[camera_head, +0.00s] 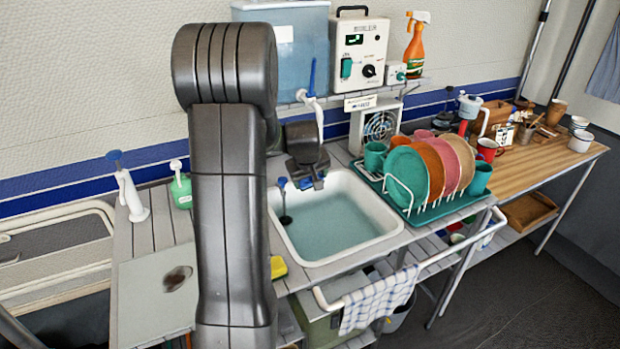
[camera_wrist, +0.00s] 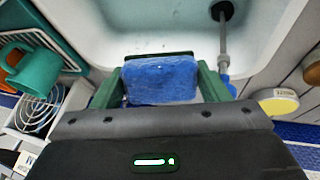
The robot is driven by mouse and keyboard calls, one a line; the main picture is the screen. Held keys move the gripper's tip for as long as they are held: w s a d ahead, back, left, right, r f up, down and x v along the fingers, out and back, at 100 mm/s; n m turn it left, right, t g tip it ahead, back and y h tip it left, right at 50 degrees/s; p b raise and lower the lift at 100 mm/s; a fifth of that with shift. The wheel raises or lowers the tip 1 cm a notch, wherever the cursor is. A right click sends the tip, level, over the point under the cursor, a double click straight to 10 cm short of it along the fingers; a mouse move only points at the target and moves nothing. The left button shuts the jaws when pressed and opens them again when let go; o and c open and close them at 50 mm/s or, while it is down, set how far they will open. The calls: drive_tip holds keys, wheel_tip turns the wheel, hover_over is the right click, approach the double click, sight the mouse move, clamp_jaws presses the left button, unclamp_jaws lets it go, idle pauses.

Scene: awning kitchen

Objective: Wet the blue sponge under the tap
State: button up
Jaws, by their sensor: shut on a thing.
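The blue sponge (camera_wrist: 162,80) is between the two green fingers of my gripper (camera_wrist: 160,88) in the wrist view. My gripper (camera_head: 308,180) is shut on it, pointing down over the back of the sink (camera_head: 365,232). Only a small blue part of the sponge (camera_head: 318,184) shows in the head view. A white tap with a blue lever (camera_head: 312,78) rises behind the sink; my wrist hides part of it. I see no running water, and cannot tell whether the sponge is wet. The sink basin looks pale blue-green inside.
A blue-topped rod with a dark end (camera_head: 284,205) stands at the sink's left. A dish rack (camera_head: 408,195) with plates and mugs is right of the sink. A yellow block (camera_head: 278,267) lies at the front left. A checked towel (camera_head: 378,303) hangs on the front rail.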

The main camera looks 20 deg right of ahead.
drive_tip(key=s+a+b, duration=0.2)
drive_tip(key=s+a, duration=0.2)
drive_tip(key=s, duration=0.2)
drive_tip(key=shift+s+a+b, duration=0.15)
drive_tip(key=shift+s+b, duration=0.25)
idle(0.3)
idle(1.1)
drive_tip(key=s+a+r+p, duration=0.1)
drive_tip(key=s+a+r, duration=0.1)
drive_tip(key=s+r, duration=0.2)
drive_tip(key=shift+s+a+p, duration=0.15)
drive_tip(key=shift+a+p, duration=0.15)
drive_tip(key=shift+p, duration=0.1)
idle(0.7)
